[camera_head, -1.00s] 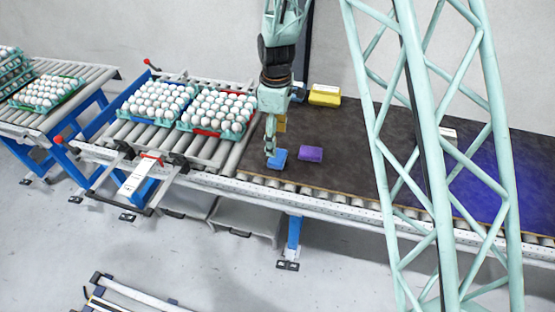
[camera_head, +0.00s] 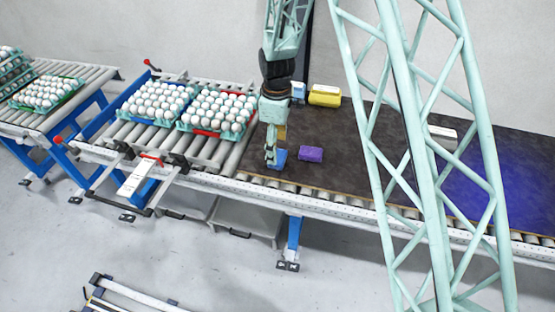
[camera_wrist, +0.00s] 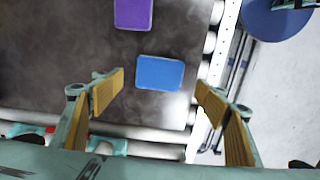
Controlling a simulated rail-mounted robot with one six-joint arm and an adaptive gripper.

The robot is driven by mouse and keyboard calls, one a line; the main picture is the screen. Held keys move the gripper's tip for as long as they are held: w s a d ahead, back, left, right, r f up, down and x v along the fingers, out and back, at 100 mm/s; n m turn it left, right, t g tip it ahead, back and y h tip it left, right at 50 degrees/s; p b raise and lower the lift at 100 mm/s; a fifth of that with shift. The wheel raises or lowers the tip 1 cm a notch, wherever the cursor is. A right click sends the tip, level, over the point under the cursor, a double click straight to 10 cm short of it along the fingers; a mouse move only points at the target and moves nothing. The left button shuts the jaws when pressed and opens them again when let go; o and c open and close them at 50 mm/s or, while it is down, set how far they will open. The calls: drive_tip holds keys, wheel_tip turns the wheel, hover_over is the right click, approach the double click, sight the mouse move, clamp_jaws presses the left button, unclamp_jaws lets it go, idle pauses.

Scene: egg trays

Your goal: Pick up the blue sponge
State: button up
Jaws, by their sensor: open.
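The blue sponge (camera_head: 278,160) lies flat on the dark board near its front left edge. In the wrist view the blue sponge (camera_wrist: 160,73) lies ahead of and between my open fingers, with a gap visible on both sides. My gripper (camera_head: 272,155) is open, pointing down at the sponge and partly covering it in the head view. In the wrist view my gripper (camera_wrist: 160,95) shows its two yellow-padded fingers spread apart with nothing between the pads. I cannot tell the exact height of the fingertips above the board.
A purple sponge (camera_head: 311,153) lies just right of the blue one. Egg trays (camera_head: 215,109) stand on rollers to the left. The board's front edge is close by.

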sight(282, 155)
drive_tip(key=shift+d+f, duration=0.1)
drive_tip(key=shift+f, duration=2)
drive_tip(key=c, duration=1)
